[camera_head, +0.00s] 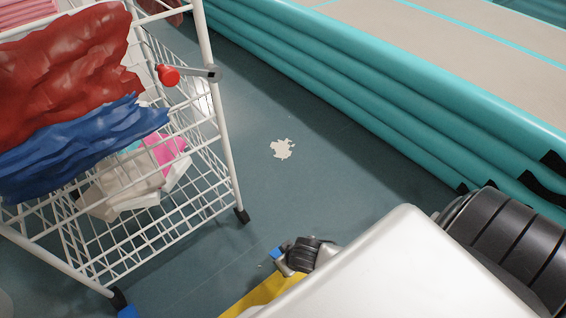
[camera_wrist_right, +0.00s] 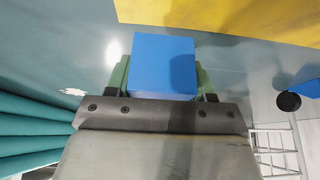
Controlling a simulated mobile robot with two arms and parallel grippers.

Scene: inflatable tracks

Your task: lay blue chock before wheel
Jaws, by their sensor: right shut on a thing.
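My right gripper (camera_wrist_right: 162,80) is shut on a blue chock (camera_wrist_right: 161,66), a block held between its green fingers. In the head view a small blue part of it shows (camera_head: 276,253) at the end of my right arm, low over the floor. A white wire cart stands at left in the head view; one dark wheel (camera_head: 242,215) is left of my right gripper, and another wheel (camera_head: 118,297) is near the bottom edge. A second blue block (camera_head: 127,312) lies close by that nearer wheel, partly cut off. A dark wheel (camera_wrist_right: 289,101) and a blue piece (camera_wrist_right: 304,75) show in the right wrist view. My left gripper is out of view.
The cart (camera_head: 225,140) carries red and blue sheets (camera_head: 70,60) and boxes. A teal inflatable track (camera_head: 350,100) runs along the right. A yellow mat (camera_head: 262,292) lies under my right arm. A pale patch (camera_head: 282,149) marks the otherwise clear floor between cart and track.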

